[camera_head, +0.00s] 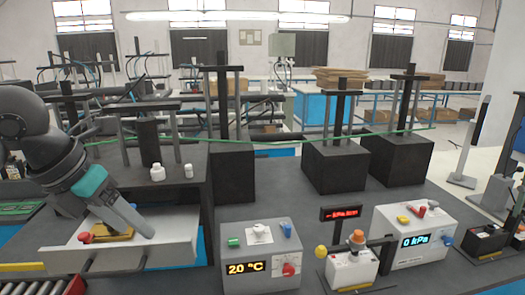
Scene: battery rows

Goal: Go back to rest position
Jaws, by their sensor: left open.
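My left arm comes in from the left edge, bending down at a teal band. Its gripper (146,230) is low over a pale box-like bench top (180,252) at the left. A yellow piece (112,236) with a red knob (85,237) beside it lies on that surface, just left of the gripper. The fingertips are small and seen from the side; I see nothing held between them. My right gripper is not in view.
A temperature box (262,262) reading 20 °C and a pressure box (415,236) reading 0 kPa stand at the front. Two small white bottles (157,172) stand behind my gripper. Dark block stands (336,168) fill the back. Dark table is bare mid-picture.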

